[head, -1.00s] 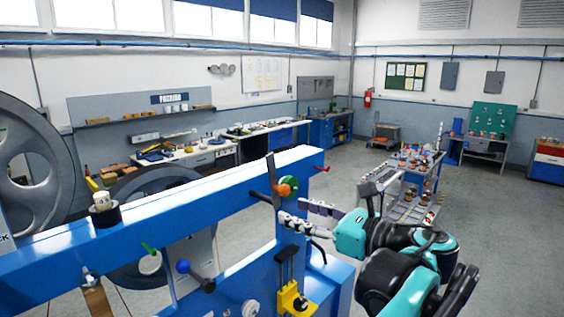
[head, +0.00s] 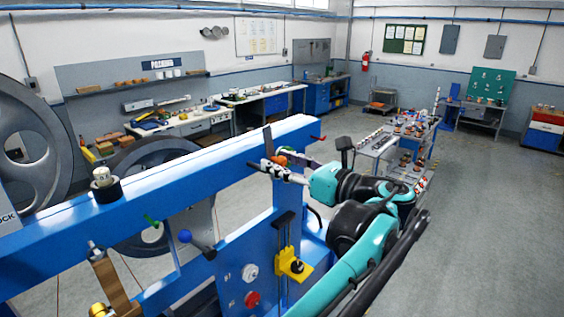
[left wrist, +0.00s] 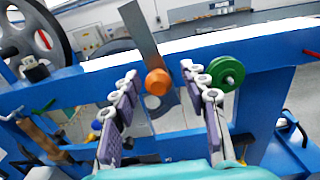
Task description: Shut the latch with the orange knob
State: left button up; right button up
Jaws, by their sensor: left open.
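The orange knob (left wrist: 158,82) sits at the lower end of a flat grey latch bar (left wrist: 138,28), which stands nearly upright, leaning slightly left, against the blue frame beam (left wrist: 70,85). In the head view the orange knob (head: 281,160) is partly hidden by the fingers and the dark bar (head: 268,140) rises above the beam. My left gripper (left wrist: 160,72) is open, its fingers on either side of the knob in the left wrist view. I cannot tell whether they touch it. In the head view my left gripper (head: 272,163) is at the beam's far end. My right gripper is not in view.
A green wheel (left wrist: 228,72) sits close right of the right finger. A red pin (head: 318,138) sticks out at the beam end. A blue-knobbed lever (head: 186,237) and a yellow bracket (head: 294,265) are on the frame's near side. A parts cart (head: 410,150) stands behind my arm.

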pick_arm(q)
jog(key=shift+s, duration=0.1)
grip_shut()
jog(key=m, duration=0.1)
jog(key=w+m, duration=0.1)
jog(key=m, duration=0.1)
jog(key=shift+d, duration=0.35)
jog(key=shift+w+d+f+m, duration=0.1)
jog(key=shift+w+d+m, duration=0.15)
jog(key=shift+m, duration=0.75)
jog(key=shift+w+d+f+m, duration=0.15)
jog(key=shift+w+m, duration=0.15)
jog(key=shift+m, duration=0.7)
jog(key=shift+r, duration=0.1)
grip_release()
